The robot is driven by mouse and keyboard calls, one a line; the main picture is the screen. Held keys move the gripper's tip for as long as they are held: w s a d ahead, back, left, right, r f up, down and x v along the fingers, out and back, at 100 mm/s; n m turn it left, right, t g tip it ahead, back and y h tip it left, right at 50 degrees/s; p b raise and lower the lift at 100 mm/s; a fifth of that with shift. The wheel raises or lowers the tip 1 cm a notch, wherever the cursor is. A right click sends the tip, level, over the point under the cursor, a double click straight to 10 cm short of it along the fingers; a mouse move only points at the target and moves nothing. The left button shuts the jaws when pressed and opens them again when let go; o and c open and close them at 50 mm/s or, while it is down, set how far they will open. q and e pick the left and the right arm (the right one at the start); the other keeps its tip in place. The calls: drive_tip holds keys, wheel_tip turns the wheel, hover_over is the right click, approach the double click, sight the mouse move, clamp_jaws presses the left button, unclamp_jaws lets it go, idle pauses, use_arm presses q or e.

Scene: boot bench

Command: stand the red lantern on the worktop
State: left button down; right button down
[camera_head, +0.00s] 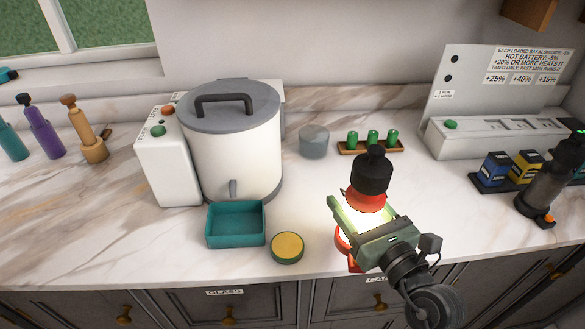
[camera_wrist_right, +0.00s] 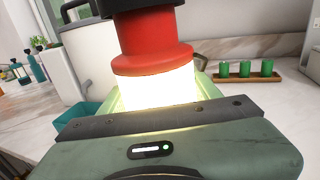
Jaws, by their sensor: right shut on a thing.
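The red lantern (camera_head: 367,200) has a black cap, a red collar and a brightly glowing middle. My right gripper (camera_head: 362,222) is shut around the glowing part, near the front edge of the marble worktop (camera_head: 170,245). The lantern's red foot shows below the jaws, partly hidden by the gripper. The lantern looks close to upright; I cannot tell whether its foot touches the worktop. In the right wrist view the lantern (camera_wrist_right: 152,45) fills the space between the jaws. My left gripper is not in view.
A teal tray (camera_head: 236,242) and a yellow-topped round tin (camera_head: 287,247) lie left of the lantern. A large lidded pot (camera_head: 235,150) stands behind them. A green-pegged rack (camera_head: 370,147) is behind the lantern. A charger (camera_head: 500,135) and batteries (camera_head: 495,170) are right.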

drive_tip(key=w+d+r+n+g+y, duration=0.1)
drive_tip(key=w+d+r+n+y, duration=0.15)
drive_tip(key=w+r, duration=1.05)
drive_tip(key=shift+m, duration=0.45)
drive_tip(key=shift+s+d+f+b, duration=0.1)
drive_tip(key=shift+s+f+b, duration=0.25)
drive_tip(key=shift+f, duration=2.7)
drive_tip(key=shift+s+a+f+b, duration=0.1)
drive_tip(key=shift+s+f+b, duration=0.2)
drive_tip(key=shift+f, duration=2.7)
drive_tip(key=shift+s+d+f+b, duration=0.15)
drive_tip(key=shift+f+b, duration=0.25)
drive_tip(key=shift+f, duration=2.65)
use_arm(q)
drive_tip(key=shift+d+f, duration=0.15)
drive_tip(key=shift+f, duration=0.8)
use_arm(e)
drive_tip(key=c, duration=0.8)
unclamp_jaws()
drive_tip(key=shift+s+f, duration=0.1)
drive_tip(key=shift+f, duration=0.15)
drive_tip(key=o, duration=0.4)
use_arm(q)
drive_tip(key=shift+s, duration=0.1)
use_arm(e)
drive_tip(key=shift+o, duration=0.2)
drive_tip(key=shift+r, duration=0.1)
